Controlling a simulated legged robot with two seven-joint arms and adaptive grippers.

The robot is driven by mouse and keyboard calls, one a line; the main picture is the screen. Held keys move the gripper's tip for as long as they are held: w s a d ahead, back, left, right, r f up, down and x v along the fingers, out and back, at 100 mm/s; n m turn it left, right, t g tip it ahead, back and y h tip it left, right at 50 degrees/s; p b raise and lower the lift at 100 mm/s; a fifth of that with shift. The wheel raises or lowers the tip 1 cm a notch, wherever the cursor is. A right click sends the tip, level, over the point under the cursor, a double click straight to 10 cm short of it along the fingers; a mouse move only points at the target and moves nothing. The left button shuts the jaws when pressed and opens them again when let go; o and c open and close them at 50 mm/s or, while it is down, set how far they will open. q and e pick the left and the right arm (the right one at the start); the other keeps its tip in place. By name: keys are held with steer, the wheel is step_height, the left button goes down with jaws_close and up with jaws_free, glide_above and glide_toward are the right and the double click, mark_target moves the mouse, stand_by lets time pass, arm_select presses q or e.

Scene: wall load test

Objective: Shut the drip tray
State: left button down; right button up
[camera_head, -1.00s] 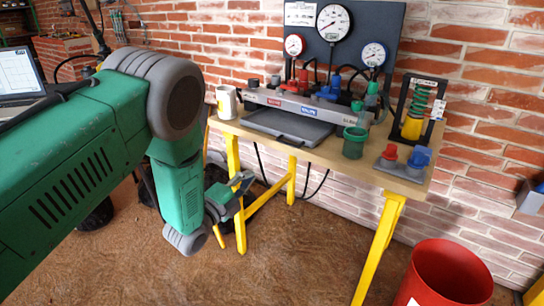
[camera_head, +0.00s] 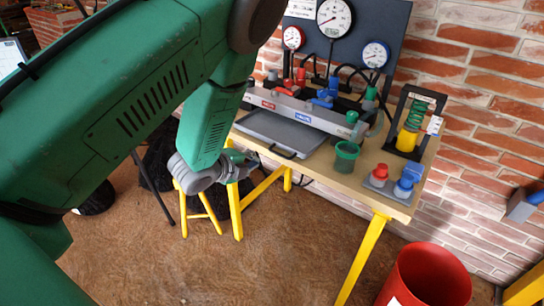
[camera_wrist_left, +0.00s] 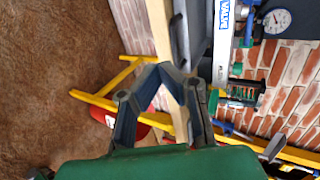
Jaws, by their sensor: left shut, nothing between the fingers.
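The drip tray (camera_head: 281,133) is a flat grey tray on the wooden bench, extending from beneath the valve manifold (camera_head: 305,108) towards the front edge. Its dark handle (camera_head: 283,154) is on the front side. Part of the tray also shows at the top of the left wrist view (camera_wrist_left: 198,25). My left gripper (camera_head: 254,161) is at the bench's front edge, just left of the handle, partly hidden by its wrist. In the left wrist view its fingertips (camera_wrist_left: 166,68) meet with nothing between them, close to the bench edge. Contact with the tray cannot be told. My right gripper is not in view.
A green cup (camera_head: 346,157) stands right of the tray. Red and blue fittings (camera_head: 380,172) sit on a plate at the bench's right end, near a spring stand (camera_head: 413,122). A red bin (camera_head: 428,277) stands on the floor. Yellow legs (camera_head: 363,257) support the bench.

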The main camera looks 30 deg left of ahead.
mark_target(279, 156)
arm_select(q)
steer(key=w, duration=0.2)
steer(key=w+d+f, duration=0.1)
steer(key=w, duration=0.1)
steer(key=w+d+f, duration=0.1)
steer(key=w, duration=0.2)
steer(key=shift+w+d+b, duration=0.1)
steer(key=shift+d+b, duration=0.15)
steer(key=shift+b, duration=0.15)
steer(key=shift+w+a+f, duration=0.15)
steer(key=shift+a+f, duration=0.15)
steer(key=shift+a, duration=0.45)
steer(key=shift+d+r, duration=0.1)
steer(key=shift+d, duration=0.2)
steer(key=w, duration=0.1)
steer(key=w+d, duration=0.1)
steer(key=shift+w+d+r+b, duration=0.2)
steer(key=shift+w+b, duration=0.1)
steer(key=shift+w, duration=0.1)
steer(key=w+b, duration=0.1)
steer(key=w, duration=0.4)
steer(key=shift+f, duration=0.15)
steer(key=shift+w+a, duration=0.25)
steer(key=shift+w, duration=0.05)
steer(key=shift+a, duration=0.15)
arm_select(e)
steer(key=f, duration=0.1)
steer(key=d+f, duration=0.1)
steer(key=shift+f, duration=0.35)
